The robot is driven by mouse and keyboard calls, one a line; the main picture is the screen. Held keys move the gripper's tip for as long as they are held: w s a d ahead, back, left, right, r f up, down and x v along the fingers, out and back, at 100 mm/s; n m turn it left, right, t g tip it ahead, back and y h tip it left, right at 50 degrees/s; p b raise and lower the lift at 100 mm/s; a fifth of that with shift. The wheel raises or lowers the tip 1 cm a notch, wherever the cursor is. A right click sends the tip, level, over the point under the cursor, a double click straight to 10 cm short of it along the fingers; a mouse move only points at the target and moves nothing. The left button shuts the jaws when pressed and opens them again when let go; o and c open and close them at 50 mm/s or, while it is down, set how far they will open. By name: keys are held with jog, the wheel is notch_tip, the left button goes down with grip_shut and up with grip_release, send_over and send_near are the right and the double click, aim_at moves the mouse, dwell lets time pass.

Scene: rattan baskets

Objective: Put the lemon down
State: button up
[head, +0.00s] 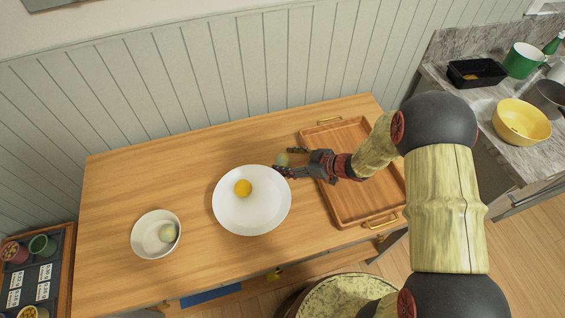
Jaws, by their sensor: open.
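A round yellow fruit (243,188), which looks like the lemon, lies in the large white bowl (262,219) at the middle of the table. My gripper (286,161) is just right of that bowl's upper right rim, pointing left. Its jaws are open. A small pale green round thing (283,159) shows between or just beyond the fingertips; I cannot tell whether it touches them or what it rests on. My gripper is apart from the yellow fruit.
A wooden tray (335,196) with brass handles lies under my arm. A smaller white bowl (142,246) at the left holds a pale round thing (167,233). The wooden table (140,180) is clear at the upper left. A yellow bowl (521,128) stands on the right counter.

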aim_at(286, 158)
jog(key=shift+w+a+f, duration=0.1)
jog(key=shift+a, duration=0.05)
jog(key=shift+c, duration=0.9)
jog(key=c, duration=1.1)
jog(key=shift+c, duration=0.2)
jog(key=shift+r, duration=0.5)
notch_tip(286, 158, up, 2)
jog(key=shift+r+p, duration=0.1)
jog(key=shift+p, duration=0.65)
jog(key=s+d+r+p, duration=0.4)
jog(key=s+d+r, duration=0.5)
jog(key=s, duration=0.1)
jog(key=shift+d+r, duration=0.35)
jog(key=shift+r, duration=0.05)
